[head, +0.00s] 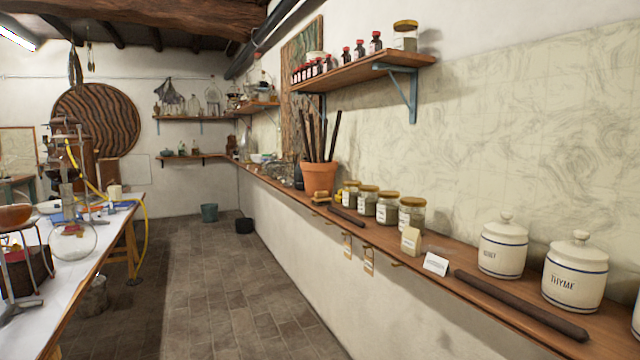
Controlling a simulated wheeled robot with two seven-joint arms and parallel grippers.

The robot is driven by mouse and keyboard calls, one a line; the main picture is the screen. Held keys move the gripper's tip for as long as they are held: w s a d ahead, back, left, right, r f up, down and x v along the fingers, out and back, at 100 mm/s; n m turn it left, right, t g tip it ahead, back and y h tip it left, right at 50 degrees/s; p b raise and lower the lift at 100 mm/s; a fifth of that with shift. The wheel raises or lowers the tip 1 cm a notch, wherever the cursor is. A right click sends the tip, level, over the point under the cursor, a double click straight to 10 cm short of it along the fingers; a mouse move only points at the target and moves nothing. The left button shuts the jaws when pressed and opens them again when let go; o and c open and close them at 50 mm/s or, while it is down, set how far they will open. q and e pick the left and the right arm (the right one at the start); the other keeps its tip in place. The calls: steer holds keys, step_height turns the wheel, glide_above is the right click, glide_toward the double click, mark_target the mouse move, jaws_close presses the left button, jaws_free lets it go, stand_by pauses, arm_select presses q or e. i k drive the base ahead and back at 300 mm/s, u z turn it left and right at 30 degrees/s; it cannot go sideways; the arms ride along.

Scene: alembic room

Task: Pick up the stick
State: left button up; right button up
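A long dark brown stick (518,305) lies on the wooden wall shelf (448,270) at the lower right, in front of two white jars. A second, shorter dark stick (347,217) lies on the same shelf farther back, near the glass jars. Several dark sticks (323,140) stand upright or leaning in a terracotta pot (319,177). Neither of my grippers shows in the head view.
White lidded jars (502,248) (573,275) stand behind the near stick. A small white card (436,264) and several gold-lidded glass jars (387,207) are farther along. A worktable (75,262) with glassware is at left. The tiled floor (235,300) between is clear.

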mark_target(349, 218)
steer(key=u, duration=0.35)
steer(key=i, duration=1)
steer(key=z, duration=0.5)
